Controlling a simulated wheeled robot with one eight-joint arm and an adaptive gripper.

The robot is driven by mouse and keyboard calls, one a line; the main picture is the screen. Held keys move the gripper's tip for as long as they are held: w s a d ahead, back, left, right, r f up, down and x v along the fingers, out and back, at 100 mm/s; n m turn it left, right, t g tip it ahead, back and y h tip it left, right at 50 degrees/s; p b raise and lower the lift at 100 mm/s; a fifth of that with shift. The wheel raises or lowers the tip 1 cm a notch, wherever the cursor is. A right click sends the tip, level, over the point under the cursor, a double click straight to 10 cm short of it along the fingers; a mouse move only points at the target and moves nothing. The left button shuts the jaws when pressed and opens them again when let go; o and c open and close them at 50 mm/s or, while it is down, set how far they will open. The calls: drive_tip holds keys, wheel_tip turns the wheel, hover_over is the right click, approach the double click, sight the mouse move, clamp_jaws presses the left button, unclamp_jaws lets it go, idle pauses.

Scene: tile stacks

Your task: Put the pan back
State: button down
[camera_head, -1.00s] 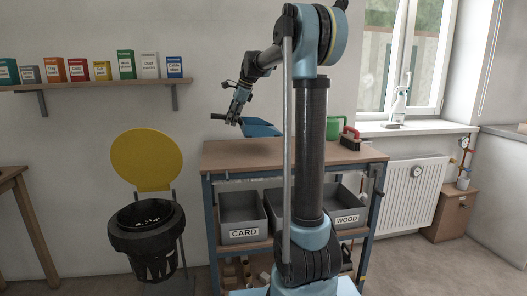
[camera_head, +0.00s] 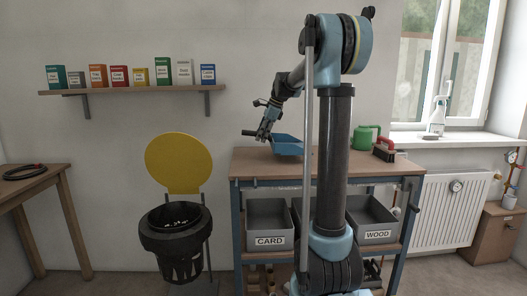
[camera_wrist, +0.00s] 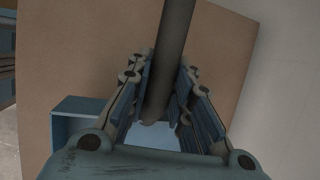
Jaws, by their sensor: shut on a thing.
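The pan is a blue dustpan (camera_head: 288,146) with a dark handle, seen over the left part of the workbench top (camera_head: 262,166). My gripper (camera_head: 266,133) is shut on the handle, above and left of the blue scoop. In the wrist view the dark handle (camera_wrist: 173,55) runs between the two fingers, and a blue part of the pan (camera_wrist: 78,106) shows at lower left. The pan is at or just above the bench surface; I cannot tell if it touches. A red-and-black brush (camera_head: 383,153) lies on the bench to the right, behind my arm.
A green watering can (camera_head: 362,138) stands beside the brush. Grey bins marked CARD (camera_head: 270,241) and WOOD (camera_head: 377,233) sit on the shelf below. A black bin (camera_head: 176,236) with a raised yellow lid (camera_head: 186,160) stands left of the bench.

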drive_tip(key=shift+f, duration=2.6)
drive_tip(key=c, duration=1.4)
unclamp_jaws()
drive_tip(key=v, duration=1.2)
drive_tip(key=shift+s+a, duration=0.1)
drive_tip(key=s+d+f+n+h, duration=0.1)
drive_tip(key=s+f+n, duration=0.5)
drive_tip(key=s, duration=0.8)
drive_tip(key=s+d+f+n+h, duration=0.2)
drive_tip(key=s+d+f+n, duration=0.2)
drive_tip(key=s+f, duration=0.9)
drive_tip(key=s+d+f+n+h, duration=0.1)
drive_tip(key=s+d+f+n, duration=0.1)
drive_tip(key=s+f+n, duration=0.6)
drive_tip(key=shift+s+d+f, duration=0.1)
drive_tip(key=shift+s+f, duration=0.3)
drive_tip(key=shift+s, duration=0.75)
drive_tip(key=shift+s+d+f, duration=0.1)
drive_tip(key=shift+s+f, duration=0.3)
drive_tip(key=shift+s, duration=0.75)
drive_tip(key=shift+s+d+f, duration=0.1)
drive_tip(key=shift+s+f, duration=0.3)
drive_tip(key=shift+s, duration=0.75)
